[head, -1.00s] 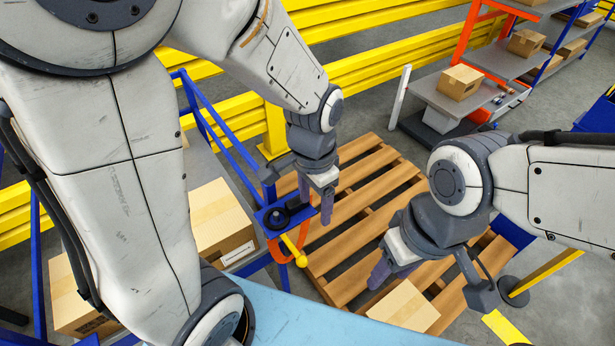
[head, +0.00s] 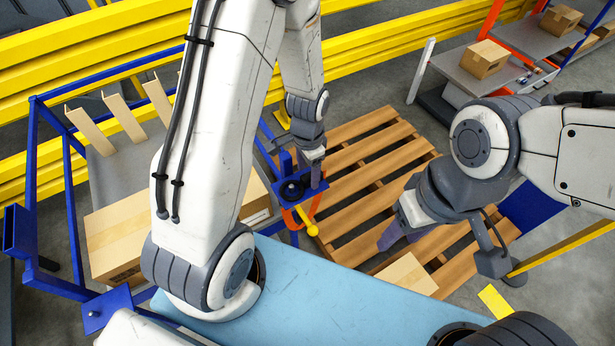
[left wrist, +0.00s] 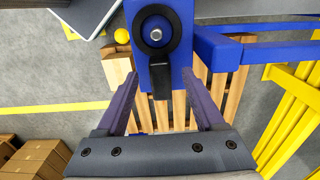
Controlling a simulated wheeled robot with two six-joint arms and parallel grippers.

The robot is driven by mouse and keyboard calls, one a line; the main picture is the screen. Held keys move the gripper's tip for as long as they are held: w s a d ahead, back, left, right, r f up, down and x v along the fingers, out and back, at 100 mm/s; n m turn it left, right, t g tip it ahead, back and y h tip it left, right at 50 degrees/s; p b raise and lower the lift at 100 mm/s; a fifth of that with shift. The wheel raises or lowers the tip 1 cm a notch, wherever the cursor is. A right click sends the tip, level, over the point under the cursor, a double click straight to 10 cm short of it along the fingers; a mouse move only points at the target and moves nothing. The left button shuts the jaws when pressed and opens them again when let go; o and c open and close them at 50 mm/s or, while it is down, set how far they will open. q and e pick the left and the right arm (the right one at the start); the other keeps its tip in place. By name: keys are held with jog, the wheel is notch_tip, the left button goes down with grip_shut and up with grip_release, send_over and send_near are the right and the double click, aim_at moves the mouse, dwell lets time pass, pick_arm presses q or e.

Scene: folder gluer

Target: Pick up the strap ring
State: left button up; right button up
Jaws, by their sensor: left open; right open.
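The strap ring, seen as a black ring with a short black tab, sits around a post on a blue bracket plate; it shows in the head view (head: 292,190) and in the left wrist view (left wrist: 139,37). Its tab points toward my left gripper. My left gripper (head: 309,181) is open and empty, close beside the bracket. In the left wrist view its two fingers (left wrist: 161,88) stand either side of the tab's line, with the ring beyond the tips. Contact cannot be told. My right gripper (head: 391,238) is open and empty above the wooden pallet.
A blue frame (head: 74,190) and cartons (head: 112,240) stand left. A light blue surface (head: 330,290) lies in front. The slatted pallet (head: 365,165) bears one carton (head: 408,273). Yellow rails run behind.

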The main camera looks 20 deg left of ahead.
pick_arm(q)
jog(key=shift+f, duration=1.25)
grip_shut()
jog(key=shift+w+r, duration=0.1)
jog(key=shift+r, duration=0.1)
jog(key=shift+r, duration=0.6)
notch_tip(320, 180, up, 2)
jog(key=shift+r+b, duration=0.1)
jog(key=shift+b, duration=0.4)
jog(key=w+d+r+b, duration=0.3)
jog(key=w+d+r, duration=0.4)
jog(key=w, duration=0.1)
jog(key=b, duration=0.2)
send_over(308, 179)
jog(key=shift+w+f, duration=0.1)
jog(key=shift+f, duration=0.45)
